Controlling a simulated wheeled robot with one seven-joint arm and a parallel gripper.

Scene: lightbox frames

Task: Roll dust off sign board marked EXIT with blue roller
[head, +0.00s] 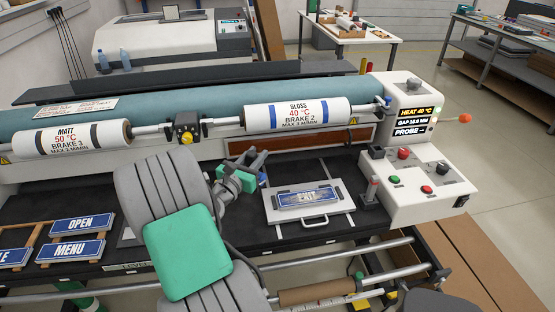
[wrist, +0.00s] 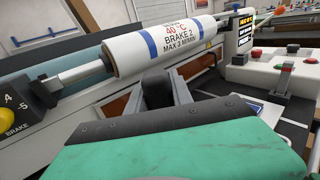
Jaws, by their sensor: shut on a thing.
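The EXIT sign board (head: 308,197) is blue with pale lettering, looks greyed by dust, and lies on a white plate (head: 338,220) with a front handle. In the wrist view only a corner of the sign area shows at the right, behind my gripper. My gripper (head: 258,163) is just left of and above the plate, in front of the machine. It is shut on the blue roller (head: 262,179), of which only a small blue part shows beside the fingers. The rest of the roller is hidden, and it appears apart from the sign.
Two large white rolls, MATT (head: 72,138) and GLOSS (head: 298,114), span the machine behind. A control box (head: 428,185) with buttons stands right of the plate. OPEN (head: 80,224) and MENU (head: 70,251) signs lie at the left. A metal rail runs along the front.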

